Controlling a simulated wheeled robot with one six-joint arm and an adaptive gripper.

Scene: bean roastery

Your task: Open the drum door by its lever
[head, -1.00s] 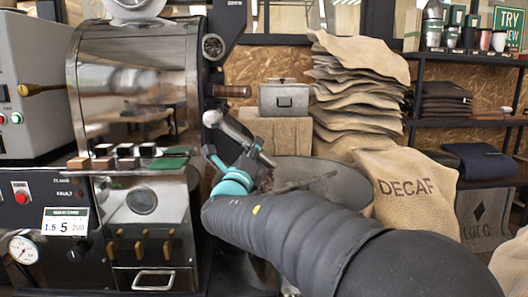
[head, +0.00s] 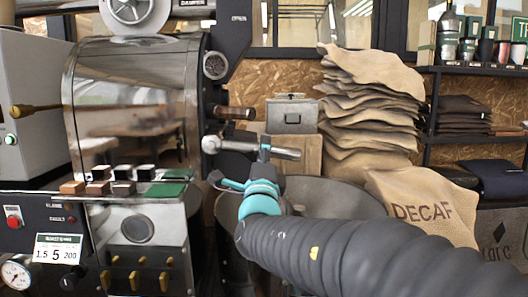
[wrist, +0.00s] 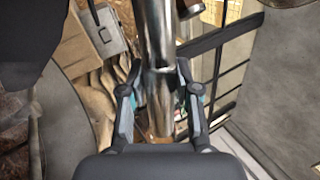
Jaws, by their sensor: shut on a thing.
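The metal lever (head: 232,145) sticks out to the right from the front side of the shiny roaster drum (head: 130,115) in the head view. It lies nearly level, with a pale round knob at its drum end and a grey tip at its right. My gripper (head: 264,150), with turquoise parts below it, is shut on the lever near its outer part. In the wrist view the lever (wrist: 157,45) runs between the two fingers of my gripper (wrist: 160,103). The drum's door face is edge-on in the head view, so I cannot tell whether it stands ajar.
A round cooling pan (head: 335,199) lies behind my arm. Stacked sacks (head: 370,105), a DECAF sack (head: 422,205) and a grey metal box (head: 291,114) stand behind and right. A wooden-handled rod (head: 234,112) juts out just above the lever.

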